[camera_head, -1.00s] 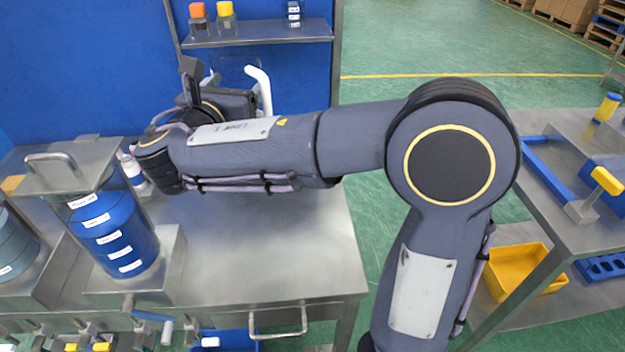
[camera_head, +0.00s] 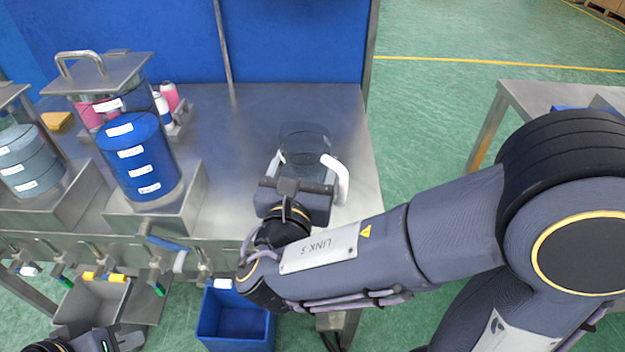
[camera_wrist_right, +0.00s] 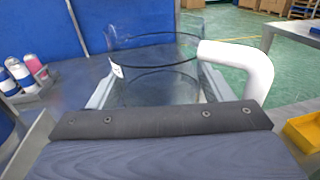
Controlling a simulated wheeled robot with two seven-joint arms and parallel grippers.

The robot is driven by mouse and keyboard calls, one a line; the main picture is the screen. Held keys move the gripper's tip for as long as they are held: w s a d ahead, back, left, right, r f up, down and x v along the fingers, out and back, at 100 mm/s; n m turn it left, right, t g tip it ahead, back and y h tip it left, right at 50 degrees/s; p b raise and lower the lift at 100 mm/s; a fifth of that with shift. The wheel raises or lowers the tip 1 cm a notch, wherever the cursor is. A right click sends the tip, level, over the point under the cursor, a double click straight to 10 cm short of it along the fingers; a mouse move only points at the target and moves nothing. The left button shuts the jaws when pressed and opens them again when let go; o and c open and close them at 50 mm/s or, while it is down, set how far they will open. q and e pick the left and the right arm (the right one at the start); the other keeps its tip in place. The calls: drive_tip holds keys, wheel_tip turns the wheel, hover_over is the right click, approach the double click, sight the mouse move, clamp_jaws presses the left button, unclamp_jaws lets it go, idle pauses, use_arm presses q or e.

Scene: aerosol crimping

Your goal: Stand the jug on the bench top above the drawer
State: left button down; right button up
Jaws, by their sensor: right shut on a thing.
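The clear jug (camera_head: 306,146) with a white handle (camera_head: 336,180) is over the right part of the steel bench top (camera_head: 235,130). My right gripper (camera_head: 300,170) is shut on it, one finger at each side. In the right wrist view the jug (camera_wrist_right: 150,70) looks upright and empty between the fingers, with its handle (camera_wrist_right: 250,66) to the right. I cannot tell whether its base touches the bench. The drawer below the bench edge is mostly hidden by my right arm; part of its handle (camera_head: 246,246) shows. My left gripper (camera_head: 110,340) is partly visible at the lower left.
A lidded tank with blue contents (camera_head: 140,160) stands left of the jug, beside a grey one (camera_head: 28,165). A rack with pink and white bottles (camera_head: 172,112) is behind. Valves line the front edge. A blue bin (camera_head: 236,318) is below. Bench around the jug is clear.

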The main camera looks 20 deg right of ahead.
drive_tip(key=w, duration=0.1)
drive_tip(key=w+d+f, duration=0.1)
drive_tip(key=w, duration=0.1)
drive_tip(key=w+f, duration=0.1)
drive_tip(key=shift+w+d+f+b, duration=0.2)
drive_tip(key=shift+d+b, duration=0.1)
drive_tip(key=shift+b, duration=0.05)
drive_tip(key=shift+w+d+f+b, duration=0.2)
drive_tip(key=shift+w+f+b, duration=0.35)
drive_tip(key=shift+f, duration=0.85)
drive_tip(key=shift+w+d+f+b, duration=0.25)
drive_tip(key=shift+w+f, duration=0.6)
drive_tip(key=shift+f, duration=0.55)
drive_tip(key=shift+w+d+f+b, duration=0.15)
drive_tip(key=shift+w+f+b, duration=0.45)
drive_tip(key=shift+f, duration=0.8)
drive_tip(key=shift+w, duration=0.1)
drive_tip(key=shift+f, duration=0.2)
drive_tip(key=o, duration=1.1)
drive_tip(key=shift+c, duration=0.2)
